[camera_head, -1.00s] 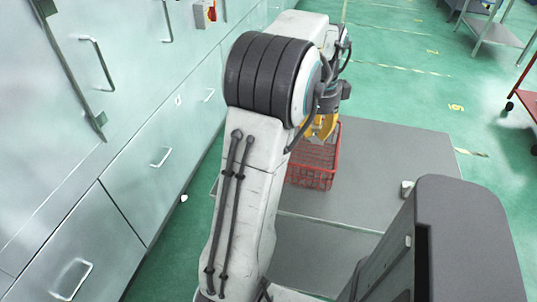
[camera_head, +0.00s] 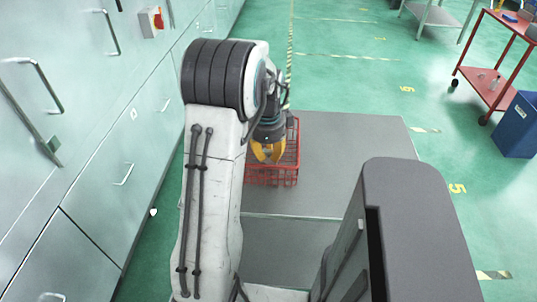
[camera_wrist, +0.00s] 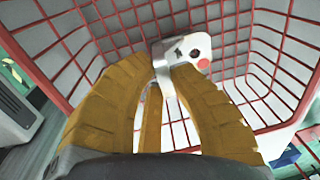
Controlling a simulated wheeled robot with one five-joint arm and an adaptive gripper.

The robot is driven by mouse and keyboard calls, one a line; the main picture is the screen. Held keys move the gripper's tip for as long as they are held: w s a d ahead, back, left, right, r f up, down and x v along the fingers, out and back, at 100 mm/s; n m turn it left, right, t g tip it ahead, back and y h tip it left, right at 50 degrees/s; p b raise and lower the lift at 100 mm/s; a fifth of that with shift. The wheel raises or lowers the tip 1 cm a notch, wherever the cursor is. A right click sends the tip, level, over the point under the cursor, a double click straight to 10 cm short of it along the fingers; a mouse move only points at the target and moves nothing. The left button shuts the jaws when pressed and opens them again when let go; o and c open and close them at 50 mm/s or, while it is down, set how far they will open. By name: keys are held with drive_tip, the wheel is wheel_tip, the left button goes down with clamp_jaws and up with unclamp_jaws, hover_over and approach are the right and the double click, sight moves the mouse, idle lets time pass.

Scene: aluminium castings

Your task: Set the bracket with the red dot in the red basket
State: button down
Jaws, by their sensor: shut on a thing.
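The bracket (camera_wrist: 190,50) is a pale metal piece with dark holes and a red dot on its face, seen in the wrist view. My gripper (camera_wrist: 160,75) has its yellow fingers shut on the bracket's lower part. The red basket (camera_wrist: 95,45) is a wire basket with its walls around the bracket and fingertips in the wrist view. In the head view the basket (camera_head: 290,165) stands on a grey surface, and my gripper (camera_head: 268,152) points down into it. The bracket is hidden in the head view.
The grey platform (camera_head: 355,150) is bare right of the basket. Grey metal cabinets (camera_head: 90,130) line the left. A red cart (camera_head: 490,85) and a blue bin (camera_head: 520,125) stand on the green floor at the right.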

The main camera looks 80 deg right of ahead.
drive_tip(key=shift+f, duration=0.35)
drive_tip(key=shift+f, duration=0.15)
drive_tip(key=c, duration=1.3)
unclamp_jaws()
drive_tip(key=shift+o, duration=0.2)
